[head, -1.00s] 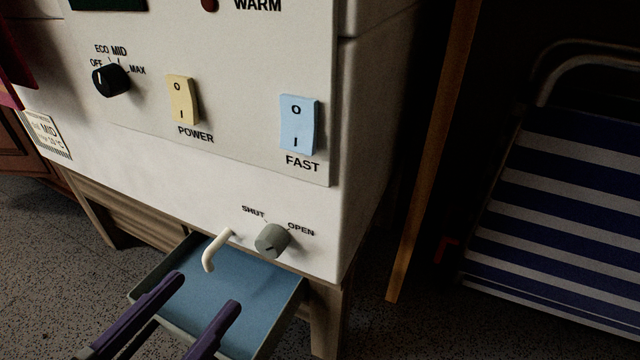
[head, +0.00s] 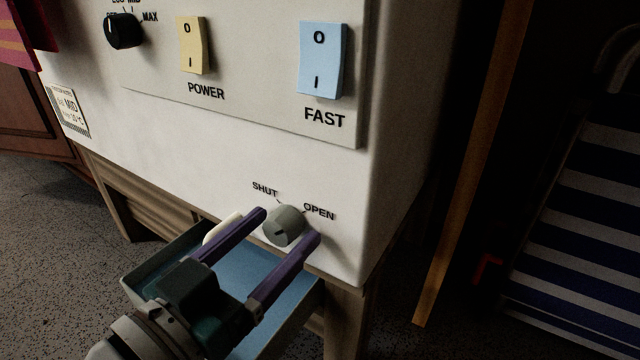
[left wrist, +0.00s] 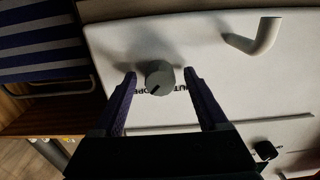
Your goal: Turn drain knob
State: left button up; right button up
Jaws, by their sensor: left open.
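The grey drain knob (head: 284,226) is on the lower front of the white machine, between the printed words SHUT and OPEN. It also shows in the left wrist view (left wrist: 159,78), with a dark mark on its face. My left gripper (head: 289,225) is open, with its purple fingers on either side of the knob. In the left wrist view the open fingers (left wrist: 160,76) flank the knob with a gap visible on both sides. The white spout (head: 222,228) beside the knob is partly hidden by a finger in the head view. My right gripper does not show.
A blue tray (head: 168,252) sits under the spout, below my left gripper. A yellow POWER switch (head: 193,46), a blue FAST switch (head: 322,60) and a black dial (head: 124,31) are above. A wooden post (head: 470,170) and a striped chair (head: 580,220) stand at right.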

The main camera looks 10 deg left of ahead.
pick_arm(q)
jog(key=shift+c, duration=0.3)
grip_shut()
dwell(0.4)
